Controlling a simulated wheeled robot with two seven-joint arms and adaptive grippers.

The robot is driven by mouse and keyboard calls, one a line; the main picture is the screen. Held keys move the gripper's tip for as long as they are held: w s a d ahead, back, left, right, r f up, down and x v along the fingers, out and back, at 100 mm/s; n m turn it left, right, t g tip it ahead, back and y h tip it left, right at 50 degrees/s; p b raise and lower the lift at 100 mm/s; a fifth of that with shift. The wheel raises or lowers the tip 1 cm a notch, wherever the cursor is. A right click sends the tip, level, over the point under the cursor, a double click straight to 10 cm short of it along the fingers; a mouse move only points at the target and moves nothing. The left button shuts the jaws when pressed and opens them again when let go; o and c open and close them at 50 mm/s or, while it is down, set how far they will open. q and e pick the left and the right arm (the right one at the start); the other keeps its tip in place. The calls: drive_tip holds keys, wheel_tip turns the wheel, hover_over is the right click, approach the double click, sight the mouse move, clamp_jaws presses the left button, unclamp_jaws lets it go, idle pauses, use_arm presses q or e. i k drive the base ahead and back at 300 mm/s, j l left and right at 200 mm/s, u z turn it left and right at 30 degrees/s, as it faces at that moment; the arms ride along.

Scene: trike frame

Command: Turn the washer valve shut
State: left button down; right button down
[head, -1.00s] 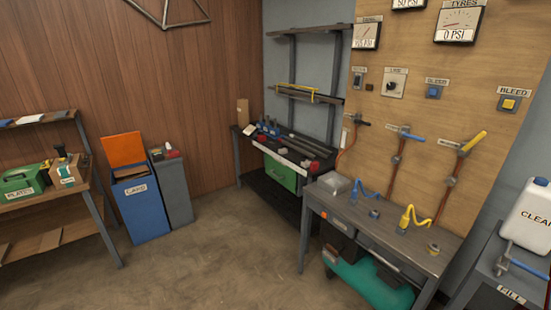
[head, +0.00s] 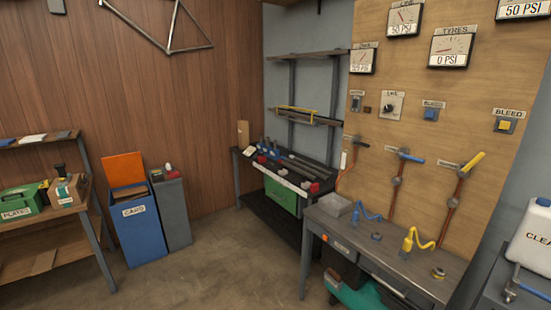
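Three valves sit on pipes on the wooden wall panel at the right. One has a blue lever (head: 410,157), lying nearly level and pointing right. One has a yellow lever (head: 474,161), slanting up to the right. The small labels beside them are too blurred to read, so I cannot tell which is the washer valve. Neither of my grippers is in view.
Above are gauges, with the tyres gauge (head: 452,47) reading 0 PSI, and a yellow bleed button (head: 504,125). A workbench (head: 395,258) below holds blue and yellow coiled hoses. A white jug (head: 530,236) stands at right. Open floor (head: 215,275) lies left of the bench.

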sight(463, 172)
drive_tip(key=i+l+z, duration=0.1)
drive_tip(key=i+z, duration=0.7)
drive_tip(key=z, duration=0.15)
drive_tip(key=i+j+z, duration=0.2)
drive_tip(key=i+z, duration=0.25)
drive_tip(key=i+j+z, duration=0.3)
drive_tip(key=z, duration=0.15)
